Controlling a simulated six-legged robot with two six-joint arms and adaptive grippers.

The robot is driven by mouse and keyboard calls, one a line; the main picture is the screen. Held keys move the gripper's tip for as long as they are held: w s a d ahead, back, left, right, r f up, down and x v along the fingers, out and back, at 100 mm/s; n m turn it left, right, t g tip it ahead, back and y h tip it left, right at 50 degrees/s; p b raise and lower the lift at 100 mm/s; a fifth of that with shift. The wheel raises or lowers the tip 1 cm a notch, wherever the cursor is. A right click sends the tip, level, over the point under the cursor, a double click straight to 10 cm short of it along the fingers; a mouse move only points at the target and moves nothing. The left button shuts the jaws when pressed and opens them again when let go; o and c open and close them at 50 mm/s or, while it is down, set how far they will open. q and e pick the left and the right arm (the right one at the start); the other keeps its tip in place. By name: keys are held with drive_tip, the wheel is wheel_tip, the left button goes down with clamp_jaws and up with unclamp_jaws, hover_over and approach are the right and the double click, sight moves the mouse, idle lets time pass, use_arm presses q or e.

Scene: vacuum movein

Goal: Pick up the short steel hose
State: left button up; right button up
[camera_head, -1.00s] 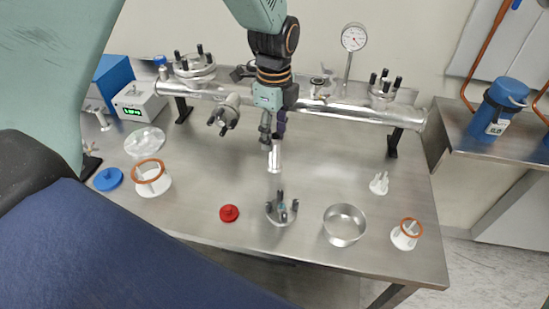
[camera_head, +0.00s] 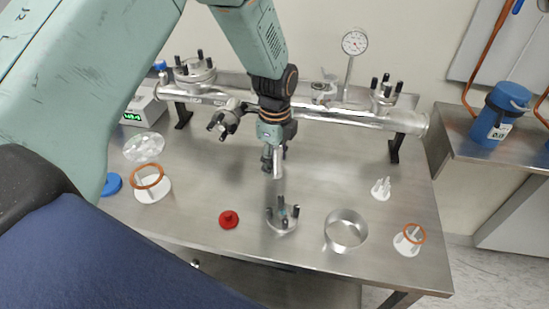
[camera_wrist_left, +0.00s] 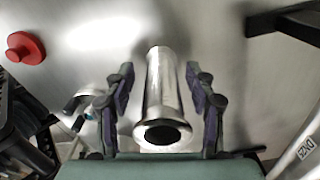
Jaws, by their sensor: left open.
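The short steel hose (camera_wrist_left: 163,95) is a shiny metal tube with a flanged open end. In the left wrist view it lies between the two fingers of my left gripper (camera_wrist_left: 160,95), with a visible gap on each side. In the head view my left gripper (camera_head: 273,158) points down over the middle of the steel table, and the hose (camera_head: 279,162) shows beside its fingers. The gripper is open. My right gripper is not seen.
A long steel manifold (camera_head: 330,115) runs along the table's back. In front are a flange with dark clamps (camera_head: 282,219), a red cap (camera_head: 229,219), a steel ring (camera_head: 346,230) and white holders with orange rings (camera_head: 152,184).

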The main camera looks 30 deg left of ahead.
use_arm(q)
drive_tip(key=shift+d+r, duration=0.1)
drive_tip(key=shift+c, duration=1.4)
drive_tip(key=shift+w, duration=0.2)
drive_tip(key=c, duration=0.5)
drive_tip(key=shift+s, duration=0.2)
clamp_jaws()
drive_tip(key=shift+w, duration=0.1)
